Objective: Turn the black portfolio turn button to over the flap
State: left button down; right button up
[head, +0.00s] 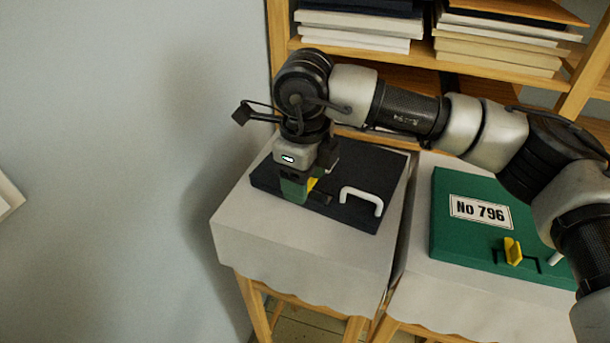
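The black portfolio (363,167) lies flat on a cloth-covered stand, with a white handle (362,199) near its front edge. Its yellow turn button (313,184) shows only in part, beside and behind my gripper's fingers. A dark slot or catch lies just right of the button. My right gripper (296,192) points down over the front left part of the portfolio, right at the button. Its fingers overlap, so I cannot tell whether they are open or shut, or touching the button. My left gripper is not in view.
A green portfolio (480,239) labelled No 796, with a yellow turn button (513,251), lies on a second covered stand at right. Shelves of books (359,30) stand behind. A bare wall is at left. My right arm spans above both stands.

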notch_tip(320, 180, up, 11)
jog(key=shift+b, duration=0.3)
jog(key=shift+f, duration=0.1)
dwell(0.4)
